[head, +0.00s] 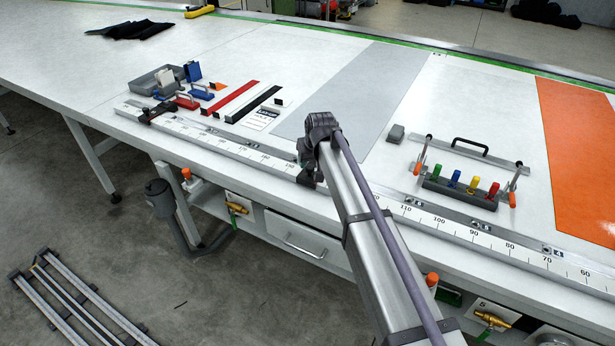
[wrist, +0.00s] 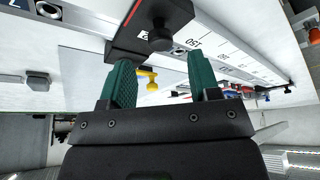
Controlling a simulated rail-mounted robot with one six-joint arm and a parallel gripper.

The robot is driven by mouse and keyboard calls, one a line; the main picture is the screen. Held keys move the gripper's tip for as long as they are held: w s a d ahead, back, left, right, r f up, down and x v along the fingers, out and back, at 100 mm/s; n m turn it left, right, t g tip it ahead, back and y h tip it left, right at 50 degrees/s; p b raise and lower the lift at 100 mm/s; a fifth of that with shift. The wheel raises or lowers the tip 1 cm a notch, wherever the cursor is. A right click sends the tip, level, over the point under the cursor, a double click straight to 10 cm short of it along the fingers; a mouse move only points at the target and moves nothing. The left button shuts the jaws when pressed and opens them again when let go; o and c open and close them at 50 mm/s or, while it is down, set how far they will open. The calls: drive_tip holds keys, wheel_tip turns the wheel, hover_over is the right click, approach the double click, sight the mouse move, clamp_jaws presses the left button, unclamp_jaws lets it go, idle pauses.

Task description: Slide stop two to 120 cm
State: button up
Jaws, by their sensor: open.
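A flat scale rail (head: 470,235) with printed numbers runs along the table's front edge. Numbers fall toward the right; 110 and 100 show right of my arm. A dark stop (head: 307,174) sits on the rail beside my arm's end; in the wrist view the stop (wrist: 150,28) has a round black knob and a small label I cannot read. The 150 mark is close beside it there. My gripper (wrist: 160,80) is open, its two green-padded fingers apart, just short of the stop and not closed on it. The head view hides the fingers behind my arm. Another dark stop (head: 150,113) is at the rail's left end.
A rack with coloured pieces (head: 460,186) and upright orange-tipped posts stands behind the rail at right, beside a small grey block (head: 396,133). A grey tray (head: 155,80) and red and blue items are behind the rail's left end.

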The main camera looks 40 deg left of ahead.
sight(310, 167)
drive_tip(key=b+x, duration=0.3)
drive_tip(key=x, duration=0.3)
drive_tip(key=shift+b, duration=0.35)
drive_tip(key=shift+r, duration=0.15)
clamp_jaws()
